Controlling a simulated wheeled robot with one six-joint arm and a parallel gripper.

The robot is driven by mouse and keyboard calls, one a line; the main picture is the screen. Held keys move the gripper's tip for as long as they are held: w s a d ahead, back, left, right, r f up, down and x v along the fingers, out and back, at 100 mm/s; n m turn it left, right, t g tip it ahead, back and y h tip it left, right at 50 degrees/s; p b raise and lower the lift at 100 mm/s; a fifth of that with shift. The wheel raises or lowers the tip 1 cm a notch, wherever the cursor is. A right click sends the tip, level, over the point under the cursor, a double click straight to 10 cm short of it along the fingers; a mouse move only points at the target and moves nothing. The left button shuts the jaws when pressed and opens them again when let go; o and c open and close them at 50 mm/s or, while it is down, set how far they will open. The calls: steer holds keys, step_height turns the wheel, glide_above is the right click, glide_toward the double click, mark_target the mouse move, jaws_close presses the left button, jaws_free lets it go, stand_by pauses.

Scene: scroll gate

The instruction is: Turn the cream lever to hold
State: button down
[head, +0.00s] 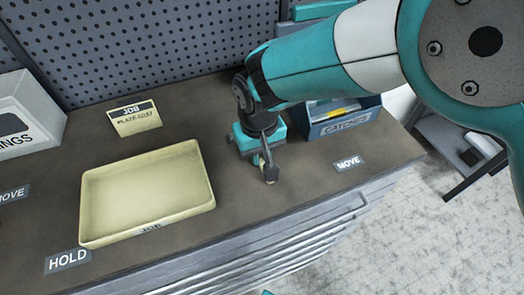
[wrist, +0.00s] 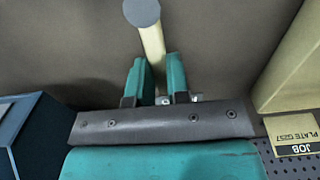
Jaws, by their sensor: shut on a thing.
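The cream lever (wrist: 152,42) is a cream rod with a round grey end, seen in the wrist view between my two teal fingers. My gripper (wrist: 159,75) is shut on it. In the head view my gripper (head: 263,158) is low over the bench, right of the cream tray, and only a small tip of the lever (head: 270,175) shows below the fingers. The lever's base is hidden behind my gripper. A HOLD label (head: 68,261) is at the bench's front left. One MOVE label (head: 348,163) lies right of my gripper, and another (head: 12,195) is at the left edge.
A cream JOB tray (head: 92,200) lies on the bench (head: 235,195), with a JOB plate card (head: 135,118) behind it. A blue CATCHES bin (head: 345,126) stands behind my gripper to the right. A grey box (head: 28,100) is at far left. Perforated board (head: 150,40) backs the bench.

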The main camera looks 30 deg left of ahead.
steer(key=c, duration=1.1)
jaws_free()
step_height(320, 180, up, 18)
steer(key=b, duration=0.2)
steer(key=shift+f+b, duration=0.25)
steer(key=shift+b, duration=0.05)
steer(key=w+d+r+m+y, duration=0.1)
steer(key=w+d+r, duration=0.1)
steer(key=d, duration=0.7)
steer(key=w+d+r+y, duration=0.1)
steer(key=d+r, duration=0.2)
steer(key=d, duration=0.7)
steer(key=s+d, duration=0.3)
steer(key=d, duration=0.1)
steer(key=s+d+f+m+y, duration=0.1)
steer(key=s+d, duration=0.3)
steer(key=d, duration=0.1)
steer(key=s+d+f+m+y, duration=0.1)
steer(key=s+d, duration=0.3)
steer(key=d, duration=0.1)
steer(key=shift+d, duration=0.25)
